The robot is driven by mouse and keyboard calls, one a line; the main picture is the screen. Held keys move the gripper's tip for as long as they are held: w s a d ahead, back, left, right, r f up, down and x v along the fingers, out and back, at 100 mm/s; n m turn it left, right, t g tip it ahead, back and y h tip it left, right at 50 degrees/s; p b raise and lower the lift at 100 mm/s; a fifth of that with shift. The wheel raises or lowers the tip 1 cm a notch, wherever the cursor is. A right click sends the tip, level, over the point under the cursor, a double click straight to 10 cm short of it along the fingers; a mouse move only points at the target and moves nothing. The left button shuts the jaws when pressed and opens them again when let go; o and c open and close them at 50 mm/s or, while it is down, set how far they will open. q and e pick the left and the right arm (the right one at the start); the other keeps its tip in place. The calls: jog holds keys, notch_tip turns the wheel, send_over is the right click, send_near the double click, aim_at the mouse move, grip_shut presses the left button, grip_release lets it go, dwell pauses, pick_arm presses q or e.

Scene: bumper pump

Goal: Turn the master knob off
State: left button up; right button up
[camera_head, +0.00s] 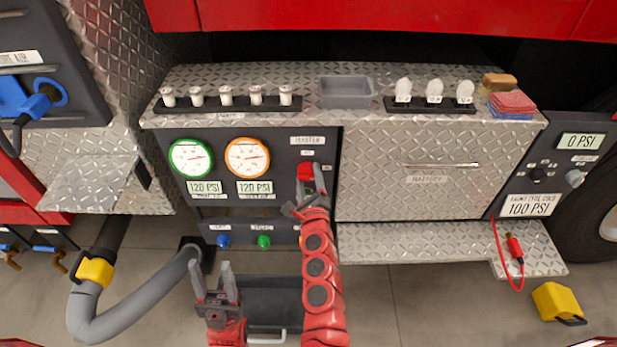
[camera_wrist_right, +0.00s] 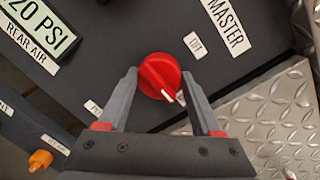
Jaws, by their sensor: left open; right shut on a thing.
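The red master knob (camera_head: 305,170) is on the dark control panel, below a label and right of two round gauges. In the right wrist view the knob (camera_wrist_right: 160,75) has a raised grip bar with a white mark at its lower-right end. The OFF label (camera_wrist_right: 195,45) and the MASTER label (camera_wrist_right: 226,24) are at its upper right. My right gripper (camera_head: 312,188) is at the knob, its fingers (camera_wrist_right: 160,85) on either side, shut on it. A label at the lower left is partly hidden by a finger. My left gripper (camera_head: 214,272) is open and empty, low in front of the panel.
Two gauges (camera_head: 190,157) and (camera_head: 247,157) read 120 PSI. A blue knob (camera_head: 224,240) and a green knob (camera_head: 264,242) sit lower on the panel. A diamond-plate cabinet (camera_head: 380,180) is right of it. A grey hose (camera_head: 130,305) lies at lower left.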

jog(key=shift+r, duration=0.1)
jog(key=n+p, duration=0.3)
jog(key=n, duration=0.1)
jog(key=shift+a+r, duration=0.1)
jog(key=n+p, duration=0.2)
jog(key=n, duration=0.1)
jog(key=shift+n+g+p, duration=0.3)
jog(key=shift+g+p, duration=0.1)
jog(key=n+h+p, duration=0.1)
jog(key=n+p, duration=0.4)
jog(key=p, duration=0.1)
jog(key=shift+r+n, duration=0.1)
jog(key=shift+n, duration=0.3)
jog(key=shift+a+n+h+p, duration=0.15)
jog(key=shift+n+h+p, duration=0.15)
jog(key=shift+n+p, duration=0.6)
jog(key=shift+f+n+p, duration=0.25)
jog(key=shift+n+p, duration=0.15)
jog(key=shift+n, duration=0.3)
